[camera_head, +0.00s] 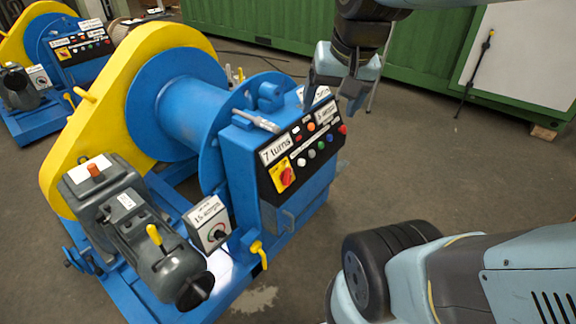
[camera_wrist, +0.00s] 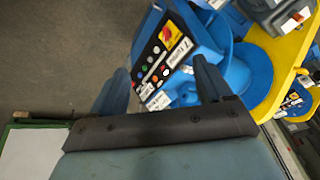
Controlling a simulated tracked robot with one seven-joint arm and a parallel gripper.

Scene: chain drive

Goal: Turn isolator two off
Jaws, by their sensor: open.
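A red rotary switch on a yellow plate (camera_head: 286,176) sits at the lower left of the black panel on the near blue control box (camera_head: 246,170). In the wrist view the red switch (camera_wrist: 168,32) is near the top centre. A similar small red switch on yellow (camera_head: 64,53) is on the far blue machine. I cannot read which one is isolator two, and the knob angles are unclear. My gripper (camera_head: 333,101) is open and empty, pointing down near the control box's upper right, apart from the near switch. Its fingers (camera_wrist: 160,68) show in the wrist view with nothing between them.
The near panel has several coloured buttons (camera_head: 311,127) and a "7 turns" label (camera_head: 275,150). A small dial box (camera_head: 208,223) and grey motor (camera_head: 160,245) stand to its left. The yellow guard (camera_head: 70,150) and blue drum (camera_head: 185,105) rise behind. Floor (camera_head: 430,165) is clear at right.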

